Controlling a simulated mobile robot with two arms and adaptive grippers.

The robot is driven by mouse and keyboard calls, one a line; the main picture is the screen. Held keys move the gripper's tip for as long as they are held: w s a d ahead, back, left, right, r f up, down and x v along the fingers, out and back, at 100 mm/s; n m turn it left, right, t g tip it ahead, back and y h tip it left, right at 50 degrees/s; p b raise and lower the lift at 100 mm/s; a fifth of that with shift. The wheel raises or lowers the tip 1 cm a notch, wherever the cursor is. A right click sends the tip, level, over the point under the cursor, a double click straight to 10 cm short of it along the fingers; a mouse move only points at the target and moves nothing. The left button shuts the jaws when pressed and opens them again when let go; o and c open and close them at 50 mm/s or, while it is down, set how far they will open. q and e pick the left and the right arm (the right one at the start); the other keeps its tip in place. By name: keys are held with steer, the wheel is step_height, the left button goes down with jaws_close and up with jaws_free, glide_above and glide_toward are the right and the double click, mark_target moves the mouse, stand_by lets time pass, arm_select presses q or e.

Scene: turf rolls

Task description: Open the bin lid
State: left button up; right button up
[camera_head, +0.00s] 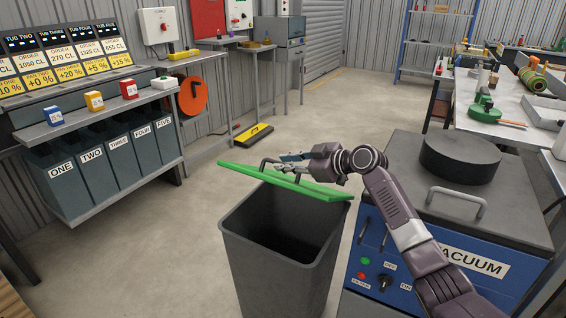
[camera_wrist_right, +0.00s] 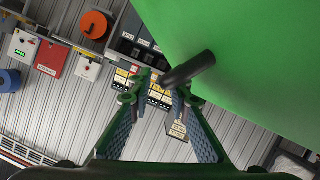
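The dark grey bin (camera_head: 275,262) stands on the floor in front of me, its dark inside showing. Its green lid (camera_head: 240,172) is raised and tilted above the far side of the opening. The lid also fills the upper right of the right wrist view (camera_wrist_right: 255,60). A dark handle bar (camera_wrist_right: 190,68) stands out from the lid. My right gripper (camera_head: 292,158) is at the lid's handle. In the wrist view its fingers (camera_wrist_right: 153,97) are apart, with the bar's end near the right fingertip; contact is unclear. My left gripper is not in view.
A blue vacuum unit (camera_head: 420,265) with a grey top stands close at the bin's right. A shelf of labelled tubs (camera_head: 105,160) is at the left. A workbench (camera_head: 490,105) is at the far right.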

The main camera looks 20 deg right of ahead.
steer(key=shift+p+v, duration=0.6)
steer(key=shift+v, duration=3.4)
